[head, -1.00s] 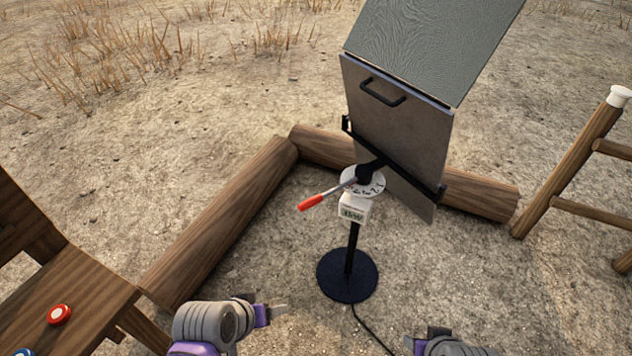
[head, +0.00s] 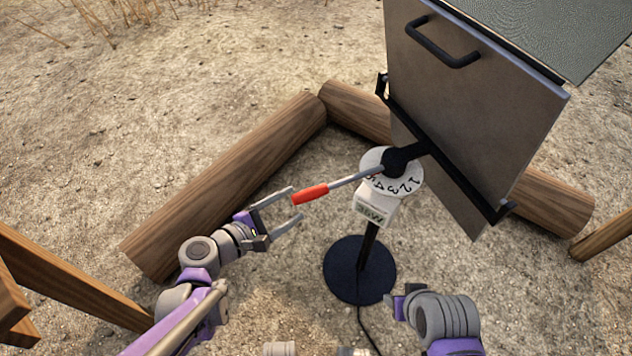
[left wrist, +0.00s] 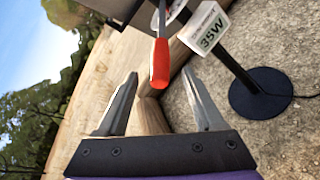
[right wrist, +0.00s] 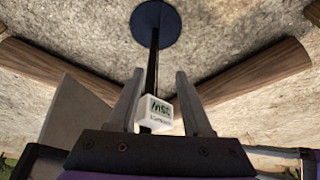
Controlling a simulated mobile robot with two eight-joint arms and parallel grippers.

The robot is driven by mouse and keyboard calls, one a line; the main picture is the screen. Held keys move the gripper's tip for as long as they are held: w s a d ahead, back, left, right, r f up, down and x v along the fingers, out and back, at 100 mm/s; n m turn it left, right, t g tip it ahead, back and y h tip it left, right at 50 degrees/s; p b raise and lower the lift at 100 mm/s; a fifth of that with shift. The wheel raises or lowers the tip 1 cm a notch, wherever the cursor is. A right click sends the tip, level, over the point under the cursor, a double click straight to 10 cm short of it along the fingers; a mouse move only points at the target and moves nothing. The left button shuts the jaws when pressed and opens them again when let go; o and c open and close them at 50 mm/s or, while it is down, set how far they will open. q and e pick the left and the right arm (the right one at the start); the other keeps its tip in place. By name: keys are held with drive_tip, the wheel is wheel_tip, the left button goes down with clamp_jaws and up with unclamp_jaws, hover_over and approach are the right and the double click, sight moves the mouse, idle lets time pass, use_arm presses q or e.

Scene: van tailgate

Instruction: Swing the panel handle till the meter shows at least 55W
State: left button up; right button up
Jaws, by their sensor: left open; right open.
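The panel (head: 470,110) is mounted on a black stand above a numbered white dial (head: 408,188). Its handle is a metal rod with a red grip (head: 310,195) pointing left and slightly down. The white meter (head: 376,212) below the dial reads 35W in the left wrist view (left wrist: 208,35). In the left wrist view the red grip (left wrist: 159,64) lies ahead, between the finger lines, not held. My right gripper (head: 393,299) is open and empty, low beside the stand's base.
The round black base (head: 360,270) stands on sandy ground with a cable running from it. Logs (head: 230,180) lie behind and to the left. A wooden seat's edge (head: 70,280) is at lower left. A black bar handle (head: 443,50) is on the panel's back.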

sight(318, 189)
use_arm(q)
drive_tip(key=b+x, duration=0.1)
drive_tip(key=x, duration=0.9)
drive_tip(key=shift+d+r+b, duration=0.1)
drive_tip(key=shift+d+b, duration=0.05)
drive_tip(key=shift+b, duration=0.25)
clamp_jaws()
idle(0.9)
